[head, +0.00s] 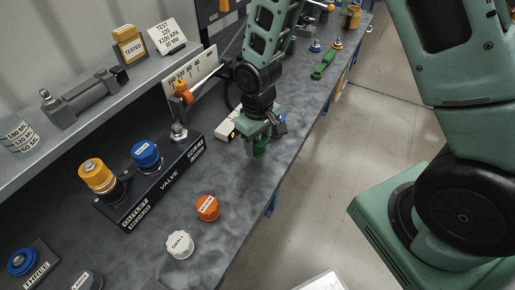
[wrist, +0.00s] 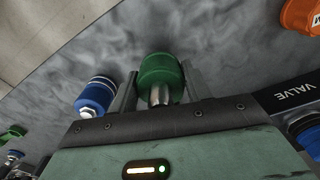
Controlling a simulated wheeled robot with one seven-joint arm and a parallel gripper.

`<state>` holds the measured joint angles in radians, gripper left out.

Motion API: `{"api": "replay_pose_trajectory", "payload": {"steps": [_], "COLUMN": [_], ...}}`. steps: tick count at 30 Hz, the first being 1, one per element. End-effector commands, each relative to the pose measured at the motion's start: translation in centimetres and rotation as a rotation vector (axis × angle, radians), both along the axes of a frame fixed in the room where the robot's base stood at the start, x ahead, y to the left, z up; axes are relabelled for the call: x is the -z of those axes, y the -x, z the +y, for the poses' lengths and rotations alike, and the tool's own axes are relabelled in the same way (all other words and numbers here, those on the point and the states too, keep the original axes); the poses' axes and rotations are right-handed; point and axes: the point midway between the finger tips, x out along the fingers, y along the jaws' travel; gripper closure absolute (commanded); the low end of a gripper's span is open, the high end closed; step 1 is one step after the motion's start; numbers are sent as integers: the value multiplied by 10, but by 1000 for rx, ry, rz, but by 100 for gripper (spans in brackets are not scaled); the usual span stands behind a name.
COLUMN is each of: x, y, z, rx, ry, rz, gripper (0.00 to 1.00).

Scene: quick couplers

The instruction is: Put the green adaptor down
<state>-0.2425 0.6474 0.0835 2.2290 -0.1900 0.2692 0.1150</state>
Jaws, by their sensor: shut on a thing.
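The green adaptor (wrist: 160,76) is between the two jaws of my gripper (wrist: 158,92) in the wrist view, with its metal stem toward the gripper body. In the head view the green adaptor (head: 260,148) shows below my gripper (head: 258,138), low over the dark bench. I cannot tell whether its lower end touches the bench top. The jaws are shut on it.
A blue-ended fitting (wrist: 96,96) lies close beside the jaws. The valve block (head: 165,180) with blue and yellow caps stands to the left. An orange cap (head: 207,207) and a white cap (head: 180,244) sit nearer. The bench (head: 235,195) is bare between them and my gripper.

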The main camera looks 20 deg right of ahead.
Motion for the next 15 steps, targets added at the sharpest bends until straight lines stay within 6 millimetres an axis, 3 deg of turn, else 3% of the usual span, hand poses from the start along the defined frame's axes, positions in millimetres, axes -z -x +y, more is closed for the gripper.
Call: {"api": "replay_pose_trajectory", "payload": {"steps": [6, 15], "x": [30, 35], "y": [1, 0], "z": [0, 0], "rx": [1, 1], "ry": [1, 0], "rz": [4, 0], "gripper": [79, 79]}}
